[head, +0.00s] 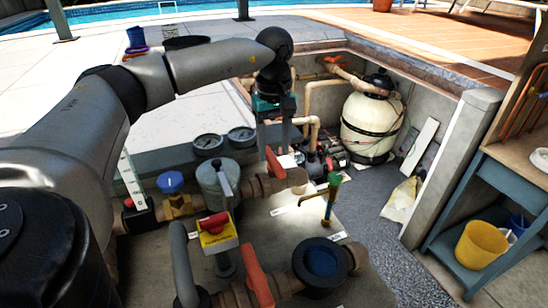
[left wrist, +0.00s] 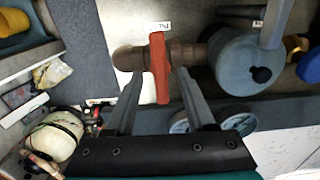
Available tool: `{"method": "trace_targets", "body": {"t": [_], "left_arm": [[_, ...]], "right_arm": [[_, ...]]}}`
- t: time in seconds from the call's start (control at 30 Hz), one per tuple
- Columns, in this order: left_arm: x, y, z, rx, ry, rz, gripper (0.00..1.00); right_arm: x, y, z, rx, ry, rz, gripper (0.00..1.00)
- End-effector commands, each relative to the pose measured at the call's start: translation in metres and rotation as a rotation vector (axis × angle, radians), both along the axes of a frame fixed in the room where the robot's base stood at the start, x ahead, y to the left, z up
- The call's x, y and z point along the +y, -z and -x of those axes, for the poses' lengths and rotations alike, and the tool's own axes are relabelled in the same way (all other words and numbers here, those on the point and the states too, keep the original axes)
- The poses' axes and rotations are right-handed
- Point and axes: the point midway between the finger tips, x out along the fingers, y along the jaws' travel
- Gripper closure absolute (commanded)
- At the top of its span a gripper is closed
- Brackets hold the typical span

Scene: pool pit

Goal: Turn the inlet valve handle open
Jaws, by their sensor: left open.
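A red-orange lever handle (head: 275,164) sits on a brown pipe (head: 255,190) beside a grey strainer body (head: 218,182). The handle also shows close up in the left wrist view (left wrist: 160,67), lying crosswise to its pipe. I cannot read the small label near it. My left gripper (head: 275,147) is open and points down above this handle. In the left wrist view the fingertips (left wrist: 160,76) stand either side of the handle's near end; I cannot tell whether they touch it. A second orange handle (head: 258,276) is on the nearer pipe. My right gripper is not seen.
A cream filter tank (head: 370,122) is behind. A blue bench (head: 500,205) with a yellow bucket (head: 480,244) is right. The gravel floor between is mostly clear.

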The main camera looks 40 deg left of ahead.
Motion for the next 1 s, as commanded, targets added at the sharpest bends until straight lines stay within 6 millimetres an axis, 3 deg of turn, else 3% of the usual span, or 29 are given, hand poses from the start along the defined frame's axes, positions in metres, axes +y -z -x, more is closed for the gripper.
{"method": "trace_targets", "body": {"t": [0.2,0.53,1.0], "left_arm": [[0.0,0.022,0.0,0.0,-0.001,-0.001,0.45],[0.001,0.025,0.0,0.0,-0.001,-0.001,0.45],[0.0,0.025,0.0,0.0,-0.001,-0.001,0.97]], "right_arm": [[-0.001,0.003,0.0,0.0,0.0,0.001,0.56],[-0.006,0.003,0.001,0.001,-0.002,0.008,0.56],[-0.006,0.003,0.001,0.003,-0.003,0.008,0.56]]}}
